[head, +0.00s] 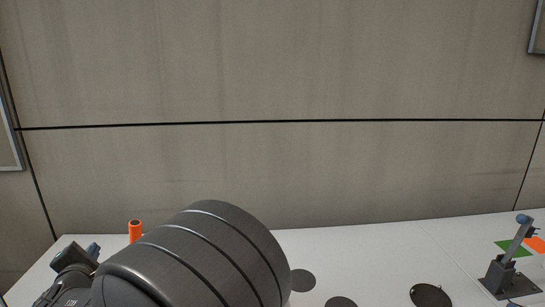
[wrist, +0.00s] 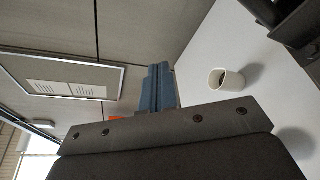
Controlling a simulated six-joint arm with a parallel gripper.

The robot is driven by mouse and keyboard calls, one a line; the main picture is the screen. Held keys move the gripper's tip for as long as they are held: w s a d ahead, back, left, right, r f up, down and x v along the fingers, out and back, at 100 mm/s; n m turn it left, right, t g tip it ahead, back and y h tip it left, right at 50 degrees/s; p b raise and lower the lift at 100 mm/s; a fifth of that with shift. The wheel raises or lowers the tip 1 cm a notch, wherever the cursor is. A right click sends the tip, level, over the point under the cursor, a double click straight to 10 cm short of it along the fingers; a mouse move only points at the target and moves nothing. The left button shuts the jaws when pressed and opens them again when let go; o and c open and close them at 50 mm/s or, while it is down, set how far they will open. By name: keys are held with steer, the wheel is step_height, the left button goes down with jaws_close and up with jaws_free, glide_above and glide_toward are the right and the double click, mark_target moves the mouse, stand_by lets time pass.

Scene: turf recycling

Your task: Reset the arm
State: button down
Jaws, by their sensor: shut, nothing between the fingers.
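My gripper (wrist: 158,88) shows in the wrist view with its blue fingers together and nothing between them. They point away over the table's edge side. In the head view, a dark part with blue tips (head: 92,250) at the lower left looks like my gripper, above the table's left end. My large dark grey arm link fills the lower middle and hides part of the table. At the far right of the head view stands a small dark device (head: 503,275) with a tilted grey lever and a blue knob on top.
An orange cylinder (head: 135,230) stands on the white table (head: 370,250) behind my arm. A white cup (wrist: 226,80) shows in the wrist view.

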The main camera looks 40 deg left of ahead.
steer(key=shift+s+a+f+n+t+h, duration=0.1)
steer(key=shift+s+a+f+n+h, duration=0.25)
steer(key=shift+f+n, duration=0.35)
steer(key=shift+s+a+f+n+t+h, duration=0.1)
steer(key=shift+s+a+f+n+h, duration=0.25)
steer(key=shift+f+n, duration=0.35)
steer(key=shift+s+a+f+n+t+h, duration=0.1)
steer(key=shift+s+a+f+n+h, duration=0.25)
steer(key=shift+f+n, duration=0.35)
steer(key=shift+f, duration=0.15)
